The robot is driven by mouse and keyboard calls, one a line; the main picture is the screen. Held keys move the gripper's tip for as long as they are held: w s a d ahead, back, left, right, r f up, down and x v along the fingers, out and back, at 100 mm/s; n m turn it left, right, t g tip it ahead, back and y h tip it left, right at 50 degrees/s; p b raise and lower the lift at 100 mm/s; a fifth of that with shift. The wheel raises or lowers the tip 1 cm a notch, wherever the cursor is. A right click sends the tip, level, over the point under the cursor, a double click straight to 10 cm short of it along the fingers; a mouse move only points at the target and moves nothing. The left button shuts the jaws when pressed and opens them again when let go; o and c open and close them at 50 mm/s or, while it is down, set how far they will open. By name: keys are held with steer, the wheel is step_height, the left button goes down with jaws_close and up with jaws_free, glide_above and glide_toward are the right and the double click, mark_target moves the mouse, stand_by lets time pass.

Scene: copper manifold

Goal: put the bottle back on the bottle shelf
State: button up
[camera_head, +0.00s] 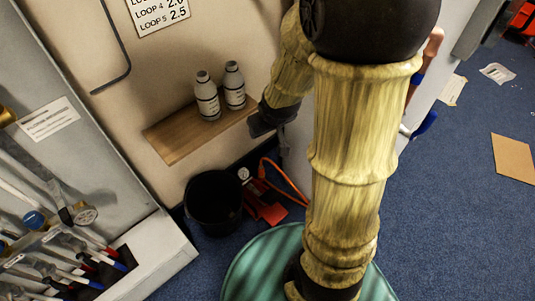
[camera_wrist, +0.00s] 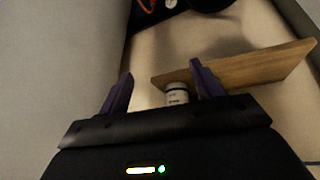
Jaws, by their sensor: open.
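Two grey-white bottles with dark caps and printed labels, the left bottle (camera_head: 207,97) and the right bottle (camera_head: 234,86), stand upright side by side on the wooden shelf (camera_head: 172,142) in the head view. My gripper (camera_head: 262,127) is just off the shelf's right end, partly hidden by my arm. In the wrist view my gripper (camera_wrist: 160,84) has its two dark purple fingers apart with nothing held between them. Part of a bottle (camera_wrist: 177,94) shows beyond, close to the right finger, beside the shelf (camera_wrist: 250,68); I cannot tell which bottle it is.
A black bucket (camera_head: 213,203) and a red tool with a gauge (camera_head: 265,208) stand on the floor below the shelf. A grey cabinet with hanging tools (camera_head: 60,200) is at left. A bent dark pipe (camera_head: 127,62) runs down the wall. Blue carpet at right is mostly clear.

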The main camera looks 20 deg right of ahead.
steer(key=s+a+r+m+g, duration=0.1)
steer(key=s+a+g, duration=0.2)
steer(key=s, duration=0.6)
steer(key=shift+s+a+r+m, duration=0.15)
steer(key=shift+s+a+m, duration=0.15)
steer(key=shift+s, duration=0.1)
steer(key=shift+c, duration=0.5)
